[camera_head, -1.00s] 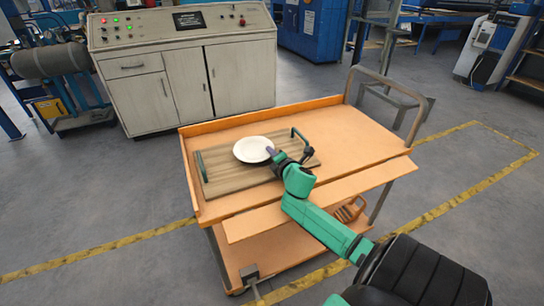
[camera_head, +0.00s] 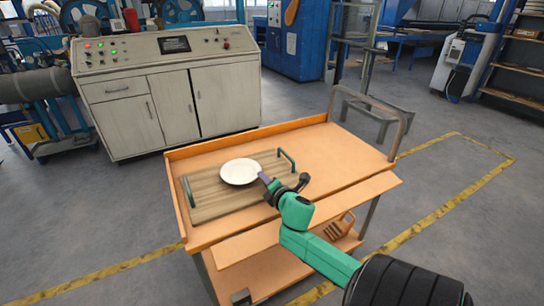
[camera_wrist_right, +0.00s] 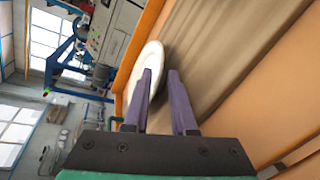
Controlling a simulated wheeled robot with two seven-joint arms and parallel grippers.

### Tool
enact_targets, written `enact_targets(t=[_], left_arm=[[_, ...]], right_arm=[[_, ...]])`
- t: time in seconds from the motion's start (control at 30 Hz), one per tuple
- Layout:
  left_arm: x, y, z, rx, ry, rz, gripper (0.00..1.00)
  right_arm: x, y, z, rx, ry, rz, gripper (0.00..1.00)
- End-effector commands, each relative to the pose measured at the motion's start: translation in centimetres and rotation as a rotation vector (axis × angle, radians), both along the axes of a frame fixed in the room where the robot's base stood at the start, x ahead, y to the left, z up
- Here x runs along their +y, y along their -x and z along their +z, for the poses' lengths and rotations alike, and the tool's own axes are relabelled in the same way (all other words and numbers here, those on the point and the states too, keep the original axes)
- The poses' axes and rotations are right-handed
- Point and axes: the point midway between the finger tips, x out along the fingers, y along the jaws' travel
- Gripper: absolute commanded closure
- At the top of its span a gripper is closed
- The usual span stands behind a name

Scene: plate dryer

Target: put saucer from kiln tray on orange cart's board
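The white saucer (camera_head: 241,171) lies on the wooden board (camera_head: 215,205) with two dark green handles, which rests on the orange cart (camera_head: 330,165). My right gripper (camera_head: 264,178) is at the saucer's near right edge. In the right wrist view its two purple fingers (camera_wrist_right: 161,75) stand apart with a gap between them. The saucer (camera_wrist_right: 146,62) shows there behind the left finger, its rim near the gap; I see no grip on it. The saucer looks flat on the board, though exact contact is hard to tell. My left gripper is not in view.
The cart has a raised orange rim, a metal push handle (camera_head: 385,105) at the right and a lower shelf. A beige control cabinet (camera_head: 165,90) stands behind it. The cart top right of the board is clear. I see no kiln tray that I can identify.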

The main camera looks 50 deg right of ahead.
Motion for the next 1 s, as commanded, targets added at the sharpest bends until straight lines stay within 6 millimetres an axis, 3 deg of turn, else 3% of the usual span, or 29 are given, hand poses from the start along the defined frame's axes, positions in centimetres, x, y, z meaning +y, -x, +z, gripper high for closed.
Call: enact_targets(t=[0.2, 0.3, 1.0], left_arm=[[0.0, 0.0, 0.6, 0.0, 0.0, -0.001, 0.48], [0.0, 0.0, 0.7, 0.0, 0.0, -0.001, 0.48], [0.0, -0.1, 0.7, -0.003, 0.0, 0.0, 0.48]], right_arm=[[1.8, 4.7, 1.4, 0.002, -0.003, -0.002, 0.75], [2.2, 5.8, 1.8, 0.001, -0.002, -0.002, 0.75], [2.3, 6.2, 1.9, -0.001, -0.001, -0.001, 0.75]])
